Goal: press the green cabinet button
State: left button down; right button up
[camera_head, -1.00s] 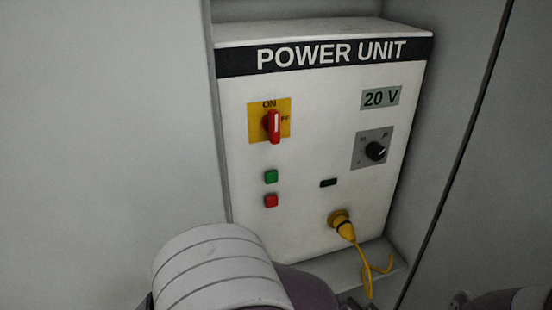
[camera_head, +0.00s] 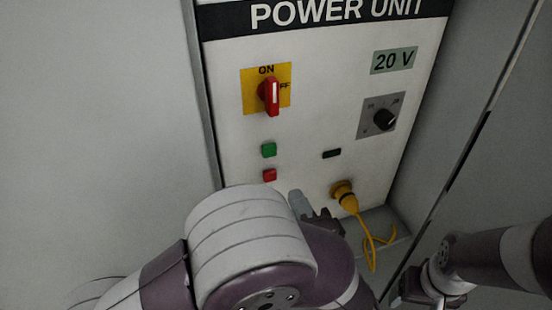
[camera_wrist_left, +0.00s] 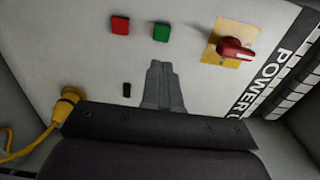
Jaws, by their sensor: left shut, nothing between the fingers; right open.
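The green button (camera_head: 269,150) is on the white front of the power unit (camera_head: 320,115), just above a red button (camera_head: 269,175). In the left wrist view the green button (camera_wrist_left: 161,32) lies beyond the fingertips, with the red button (camera_wrist_left: 120,25) to its left. My left gripper (camera_head: 298,203) is shut and empty, below and right of both buttons in the head view. Its closed grey fingers (camera_wrist_left: 162,85) point toward the green button, apart from it in the picture. My right gripper (camera_head: 410,290) is open at the bottom right, partly cut off.
A red rotary switch (camera_head: 268,93) on a yellow plate sits above the buttons. A black knob (camera_head: 384,119) and a "20 V" display (camera_head: 393,60) are to the right. A yellow plug (camera_head: 343,195) with a hanging cable is close to my left gripper. Cabinet walls flank the unit.

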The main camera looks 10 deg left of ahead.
aim_at(272, 153)
pick_arm(q)
jog(key=p+x, duration=0.3)
jog(key=x, duration=0.8)
jog(key=shift+a+r, duration=0.1)
jog(key=shift+r, duration=0.05)
jog(key=shift+w+a, duration=0.25)
jog(key=shift+w, duration=0.2)
